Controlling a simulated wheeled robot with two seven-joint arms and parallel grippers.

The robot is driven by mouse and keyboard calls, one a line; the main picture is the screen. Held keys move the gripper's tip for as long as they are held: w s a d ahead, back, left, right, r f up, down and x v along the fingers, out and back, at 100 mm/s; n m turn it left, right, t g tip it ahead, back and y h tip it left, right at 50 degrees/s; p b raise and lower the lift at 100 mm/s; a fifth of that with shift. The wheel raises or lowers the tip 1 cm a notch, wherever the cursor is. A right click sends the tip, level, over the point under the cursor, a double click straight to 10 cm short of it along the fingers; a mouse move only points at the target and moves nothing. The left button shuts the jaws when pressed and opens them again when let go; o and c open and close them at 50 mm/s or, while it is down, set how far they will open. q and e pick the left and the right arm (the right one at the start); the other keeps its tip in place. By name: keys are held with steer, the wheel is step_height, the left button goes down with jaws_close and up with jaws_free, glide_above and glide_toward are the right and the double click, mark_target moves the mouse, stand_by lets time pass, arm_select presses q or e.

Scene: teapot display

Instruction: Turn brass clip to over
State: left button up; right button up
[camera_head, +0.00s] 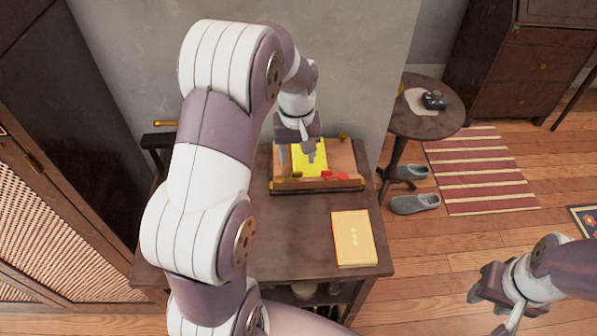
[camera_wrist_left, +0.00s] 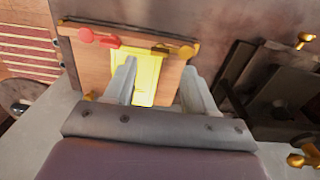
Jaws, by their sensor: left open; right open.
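A wooden stand (camera_head: 345,158) lies on the dark table, with a yellow sheet (camera_head: 318,166) on it. It also shows in the left wrist view (camera_wrist_left: 88,68). The brass clip (camera_wrist_left: 186,52) sits on the stand's ledge with a dark arm lying along the ledge; in the head view it is small (camera_head: 282,179). A red clip (camera_wrist_left: 86,35) is on the same ledge (camera_head: 341,177). My left gripper (camera_head: 297,158) is open and empty above the sheet, its fingertips (camera_wrist_left: 160,75) apart from the brass clip. My right gripper (camera_head: 492,307) is open, off the table at lower right.
A yellow book (camera_head: 354,239) lies on the table (camera_head: 240,262) in front of the stand. A wall stands behind. A dark object with brass knobs (camera_head: 160,142) is at the back left. A round side table (camera_head: 440,122) and slippers (camera_head: 414,204) are to the right.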

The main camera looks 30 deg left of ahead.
mark_target(297, 172)
arm_select(q)
step_height(297, 172, down, 5)
steer(key=shift+f, duration=0.2)
jaws_close()
